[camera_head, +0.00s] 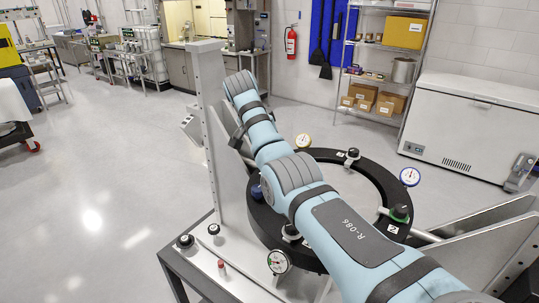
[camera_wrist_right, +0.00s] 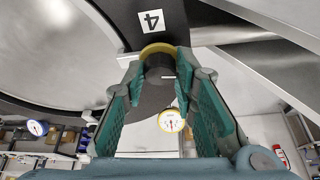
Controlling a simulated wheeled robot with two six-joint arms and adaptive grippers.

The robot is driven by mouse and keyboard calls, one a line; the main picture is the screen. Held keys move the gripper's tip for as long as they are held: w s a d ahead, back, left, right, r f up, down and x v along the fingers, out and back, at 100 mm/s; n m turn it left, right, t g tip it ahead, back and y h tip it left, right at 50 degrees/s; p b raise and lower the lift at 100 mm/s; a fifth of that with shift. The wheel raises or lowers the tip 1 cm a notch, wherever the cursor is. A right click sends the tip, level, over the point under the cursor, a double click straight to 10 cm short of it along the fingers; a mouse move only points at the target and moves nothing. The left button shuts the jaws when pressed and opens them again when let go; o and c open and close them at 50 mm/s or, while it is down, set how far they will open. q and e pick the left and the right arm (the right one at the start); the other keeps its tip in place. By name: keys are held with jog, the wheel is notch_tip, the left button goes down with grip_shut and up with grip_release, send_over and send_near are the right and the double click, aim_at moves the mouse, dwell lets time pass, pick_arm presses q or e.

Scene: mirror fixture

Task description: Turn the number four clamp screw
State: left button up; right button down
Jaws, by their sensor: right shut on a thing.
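In the right wrist view, the number four clamp screw has a dark round knob (camera_wrist_right: 158,84) with a yellow collar (camera_wrist_right: 157,50). A white label with a 4 (camera_wrist_right: 152,21) is beside it on the dark ring. My right gripper (camera_wrist_right: 160,66) has its two teal fingers on either side of the knob and is shut on it. In the head view, my blue right arm reaches across the black ring (camera_head: 381,168), and I cannot make out the gripper or this screw there. My left gripper is not in view.
Other clamp knobs sit around the ring, including a green one (camera_head: 400,213) and a blue one (camera_head: 257,189). Dial gauges with yellow (camera_head: 303,141) and blue (camera_head: 410,177) rims stand around it. A grey upright post (camera_head: 213,130) rises close left of my arm. Open floor lies left.

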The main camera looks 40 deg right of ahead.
dwell(0.3)
jog(key=c, duration=1.3)
grip_release()
jog(key=v, duration=1.2)
jog(key=shift+d, duration=0.15)
